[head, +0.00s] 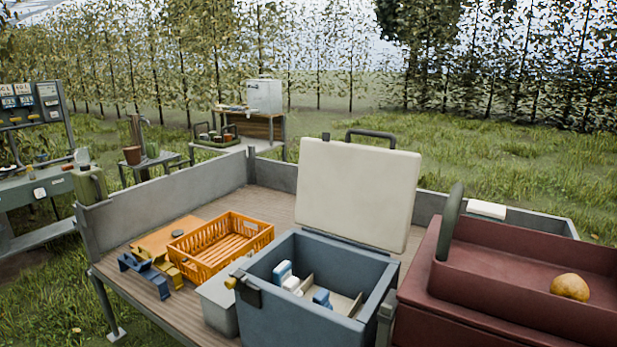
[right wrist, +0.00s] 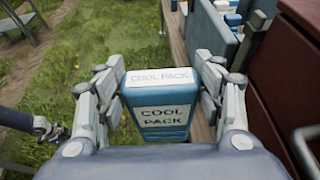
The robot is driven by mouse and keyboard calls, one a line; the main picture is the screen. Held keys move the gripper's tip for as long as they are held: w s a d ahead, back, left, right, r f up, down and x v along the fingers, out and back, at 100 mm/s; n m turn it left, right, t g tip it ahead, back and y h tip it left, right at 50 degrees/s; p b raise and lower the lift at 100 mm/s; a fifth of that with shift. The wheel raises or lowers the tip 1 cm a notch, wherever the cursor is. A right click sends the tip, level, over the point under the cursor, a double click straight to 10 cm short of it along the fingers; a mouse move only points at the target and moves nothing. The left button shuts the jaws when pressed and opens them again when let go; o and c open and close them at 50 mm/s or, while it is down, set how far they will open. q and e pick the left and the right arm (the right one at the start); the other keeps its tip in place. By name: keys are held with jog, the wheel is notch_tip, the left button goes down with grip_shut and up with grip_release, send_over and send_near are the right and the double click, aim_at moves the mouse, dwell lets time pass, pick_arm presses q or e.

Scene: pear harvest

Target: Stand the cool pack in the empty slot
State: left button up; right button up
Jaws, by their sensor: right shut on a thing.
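A blue cool pack (right wrist: 158,110) with a white top and "COOL PACK" labels is in the right wrist view. My right gripper (right wrist: 160,85) is shut on it, one finger on each side. Grass and a strip of wooden deck show behind the pack. The blue cool box (head: 300,325) stands open in the head view, its pale lid (head: 357,190) raised. Inside are a blue-and-white pack (head: 283,272), another (head: 322,298) and a thin divider (head: 345,305). The front wall hides the box floor, and I cannot clearly make out the empty slot. My left gripper is in neither view.
An orange crate (head: 222,265) stands on the wooden deck, left of the box. Small blue and yellow pieces (head: 150,277) lie near it. A grey box (head: 212,312) stands close to the cool box. A dark red bin (head: 480,290) with a pear (head: 569,287) is on the right.

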jog(key=shift+s+a+r+n+g, duration=0.15)
jog(key=shift+a+r+n+g, duration=0.05)
jog(key=shift+a, duration=0.4)
jog(key=shift+s+a+r+n+g, duration=0.15)
jog(key=shift+a+n+g, duration=0.05)
jog(key=shift+a, duration=0.35)
jog(key=shift+d, duration=0.1)
jog(key=shift+w+d+f+m+t, duration=0.15)
jog(key=shift+w+d+m+t, duration=0.05)
jog(key=shift+d, duration=0.35)
jog(key=shift+w+d+f+m+t, duration=0.1)
jog(key=shift+w+d+m+t, duration=0.1)
jog(key=shift+d, duration=0.35)
jog(key=shift+d+r, duration=0.1)
jog(key=shift+d, duration=0.05)
jog(key=shift+w+r, duration=0.1)
jog(key=shift+f, duration=0.3)
jog(key=shift+d, duration=0.1)
